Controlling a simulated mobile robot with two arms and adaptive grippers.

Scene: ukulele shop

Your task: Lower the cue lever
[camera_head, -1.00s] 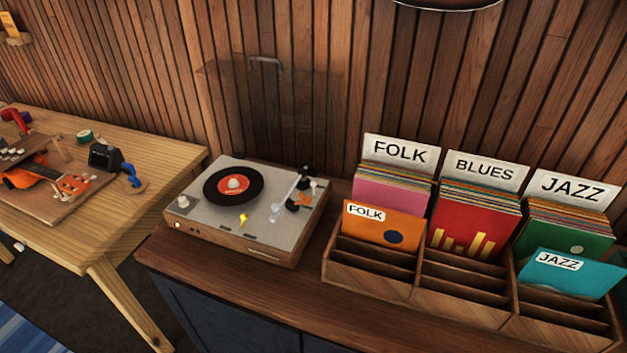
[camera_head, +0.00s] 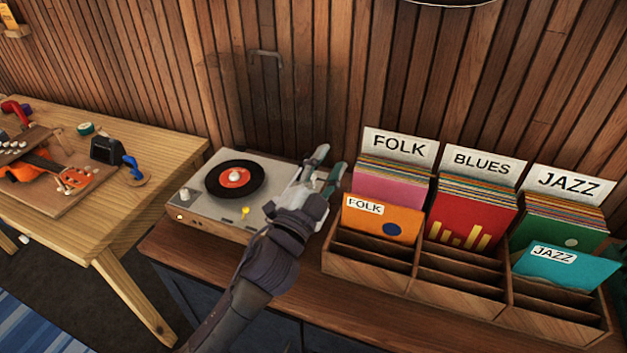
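The turntable (camera_head: 197,203) sits on the wooden cabinet with a black record (camera_head: 218,182) with a red label on its platter. My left gripper (camera_head: 330,161) reaches in from below over the right side of the turntable. Its fingers point up and away from me, spread apart, with nothing visible held between them. The gripper and wrist cover the tonearm area, so the cue lever is hidden and I cannot tell its position or whether the fingers touch it. My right gripper is not in view.
A clear lid (camera_head: 265,98) stands raised behind the turntable. A wooden record crate (camera_head: 368,271) with folk, blues and jazz dividers stands close on the right. A workbench (camera_head: 130,205) with an orange ukulele (camera_head: 42,164) is at left. The cabinet top (camera_head: 390,318) is clear in front.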

